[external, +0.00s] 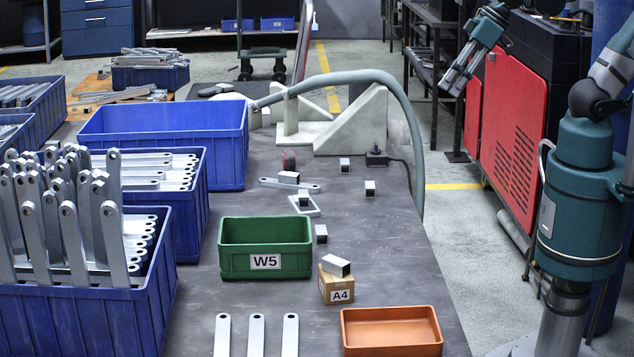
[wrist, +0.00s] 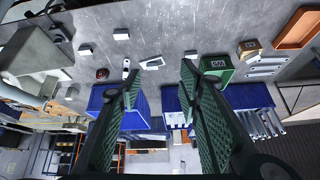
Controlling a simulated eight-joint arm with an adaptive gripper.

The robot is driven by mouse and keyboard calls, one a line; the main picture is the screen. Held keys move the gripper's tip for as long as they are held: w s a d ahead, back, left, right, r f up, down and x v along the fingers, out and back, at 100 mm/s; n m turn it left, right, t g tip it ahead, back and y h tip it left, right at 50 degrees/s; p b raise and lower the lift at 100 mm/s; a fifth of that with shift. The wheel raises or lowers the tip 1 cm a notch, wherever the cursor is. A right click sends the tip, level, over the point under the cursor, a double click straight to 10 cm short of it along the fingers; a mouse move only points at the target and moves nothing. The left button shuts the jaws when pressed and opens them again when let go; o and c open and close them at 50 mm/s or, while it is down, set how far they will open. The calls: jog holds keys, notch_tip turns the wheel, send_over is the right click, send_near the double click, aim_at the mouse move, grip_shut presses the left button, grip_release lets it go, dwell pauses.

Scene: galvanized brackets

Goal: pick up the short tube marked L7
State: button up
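Several short square metal tubes lie on the grey bench. In the external view, one tube (external: 288,177) rests on a flat bar, another (external: 305,200) on a small plate, and others stand alone: a back tube (external: 345,165), a right tube (external: 370,188) and a front tube (external: 321,234). One more tube (external: 337,266) lies tilted on the cardboard box marked A4 (external: 337,288). No L7 mark is readable on any tube. My gripper (external: 453,84) is raised to the right of the bench, away from the tubes. In the wrist view my gripper (wrist: 160,80) is open and empty.
A green bin marked W5 (external: 235,262) and an orange tray (external: 392,349) stand near the front. Blue bins (external: 135,325) of brackets line the left. A grey hose (external: 400,105) arches over the back near a concrete-coloured angled block (external: 355,125).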

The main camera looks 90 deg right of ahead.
jog(key=w+d+f+m+g+h, duration=0.1)
jog(key=w+d+f+m, duration=0.1)
jog(key=w, duration=0.2)
jog(key=w+d+f+m+g, duration=0.1)
jog(key=w+d+f+m, duration=0.1)
jog(key=w+m, duration=0.15)
jog(key=m+g+h+b, duration=0.25)
jog(key=m+g, duration=0.25)
jog(key=m, duration=0.7)
send_over(370, 185)
jog(key=a, duration=0.3)
notch_tip(370, 185, down, 24)
jog(key=shift+w+f+h+p, duration=0.15)
jog(key=shift+h+p, duration=0.2)
jog(key=shift+b+x, duration=0.3)
jog(key=shift+x, duration=1)
jog(key=shift+f, duration=0.1)
jog(key=shift+b+x, duration=0.85)
jog(key=shift+x, duration=1.65)
jog(key=shift+c, duration=0.3)
